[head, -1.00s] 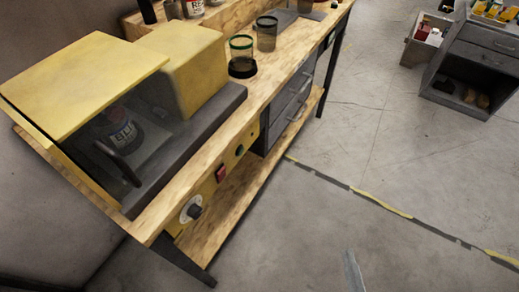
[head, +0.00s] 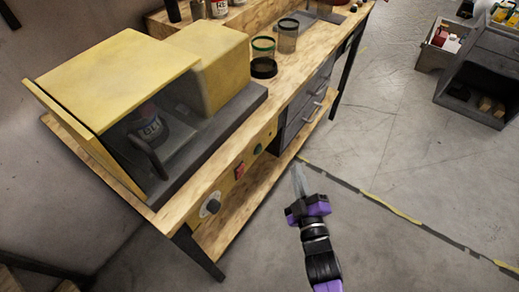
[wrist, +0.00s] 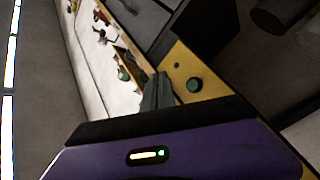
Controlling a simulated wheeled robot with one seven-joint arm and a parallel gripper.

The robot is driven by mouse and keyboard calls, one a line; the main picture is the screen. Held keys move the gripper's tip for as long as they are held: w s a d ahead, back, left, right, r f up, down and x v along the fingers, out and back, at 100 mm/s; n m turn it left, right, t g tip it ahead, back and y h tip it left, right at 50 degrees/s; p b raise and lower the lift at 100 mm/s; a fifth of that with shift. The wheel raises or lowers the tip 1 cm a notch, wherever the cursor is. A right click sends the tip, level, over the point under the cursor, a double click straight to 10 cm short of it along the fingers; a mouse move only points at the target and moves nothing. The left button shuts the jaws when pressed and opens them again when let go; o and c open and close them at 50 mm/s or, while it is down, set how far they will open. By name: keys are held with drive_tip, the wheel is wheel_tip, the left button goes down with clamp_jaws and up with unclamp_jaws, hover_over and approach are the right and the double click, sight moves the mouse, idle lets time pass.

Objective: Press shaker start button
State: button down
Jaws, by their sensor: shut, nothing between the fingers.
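A yellow control panel (head: 226,187) on the bench's front edge carries a round green button (head: 257,149), a red switch (head: 239,171) and a dial (head: 210,207). The green button also shows in the wrist view (wrist: 194,84), right of the fingertips. My gripper (head: 298,180) is shut and empty, in front of the bench and to the right of the panel. In the wrist view its closed fingers (wrist: 157,92) are apart from the button.
Two green-rimmed glass containers (head: 288,36) (head: 263,58) stand on the bench top. Grey drawers (head: 307,106) sit under the bench, right of the panel. A grey cabinet (head: 480,75) stands at the far right. The floor in front is open.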

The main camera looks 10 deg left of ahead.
sight(259, 150)
drive_tip(key=shift+a, duration=0.1)
drive_tip(key=w+a, duration=0.3)
drive_tip(key=a, duration=0.5)
drive_tip(key=shift+b, duration=0.3)
idle(0.5)
drive_tip(key=shift+a, duration=0.1)
idle(1.6)
drive_tip(key=shift+w+a+p, duration=0.15)
drive_tip(key=shift+a+p, duration=0.2)
drive_tip(key=shift+p, duration=0.05)
